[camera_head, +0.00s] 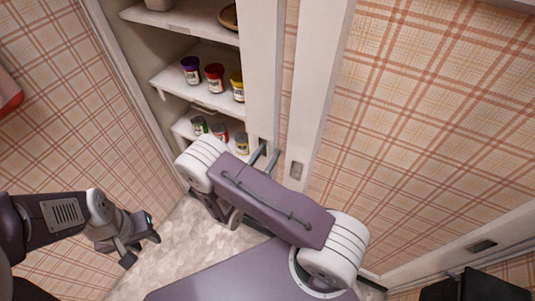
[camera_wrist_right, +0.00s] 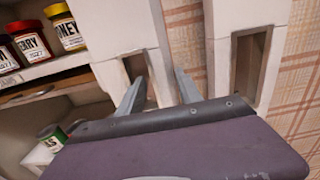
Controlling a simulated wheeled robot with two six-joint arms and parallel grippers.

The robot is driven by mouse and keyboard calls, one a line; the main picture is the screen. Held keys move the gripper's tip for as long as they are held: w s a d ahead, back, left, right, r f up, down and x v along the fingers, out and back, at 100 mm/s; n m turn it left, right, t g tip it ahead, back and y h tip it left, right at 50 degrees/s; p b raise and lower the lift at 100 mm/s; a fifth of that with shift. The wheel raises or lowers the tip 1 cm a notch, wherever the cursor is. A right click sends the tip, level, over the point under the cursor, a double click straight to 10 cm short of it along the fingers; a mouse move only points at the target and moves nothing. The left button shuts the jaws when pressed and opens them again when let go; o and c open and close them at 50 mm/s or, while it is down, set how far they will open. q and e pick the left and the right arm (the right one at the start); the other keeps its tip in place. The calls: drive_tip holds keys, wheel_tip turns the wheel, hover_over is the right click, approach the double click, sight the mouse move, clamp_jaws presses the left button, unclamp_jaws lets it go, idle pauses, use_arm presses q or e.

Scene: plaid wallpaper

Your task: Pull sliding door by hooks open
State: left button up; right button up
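The sliding door has two white upright edges side by side, a left one (camera_head: 262,70) and a right one (camera_head: 318,75), each with a recessed hook. The left recess (camera_wrist_right: 135,66) is close to my right gripper (camera_wrist_right: 160,78); the right recess (camera_wrist_right: 248,62) also shows in the head view (camera_head: 296,170). My left gripper (camera_head: 141,249) is open and empty, low at the left, away from the door.
Left of the door edges, the cupboard is open. Its white shelves (camera_head: 200,62) hold several jars, including a red one (camera_head: 214,77) and a purple one (camera_head: 190,70). Plaid wall (camera_head: 60,130) stands at left. A black object (camera_head: 490,287) sits at bottom right.

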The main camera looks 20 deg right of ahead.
drive_tip(key=shift+a, duration=0.1)
drive_tip(key=v, duration=0.9)
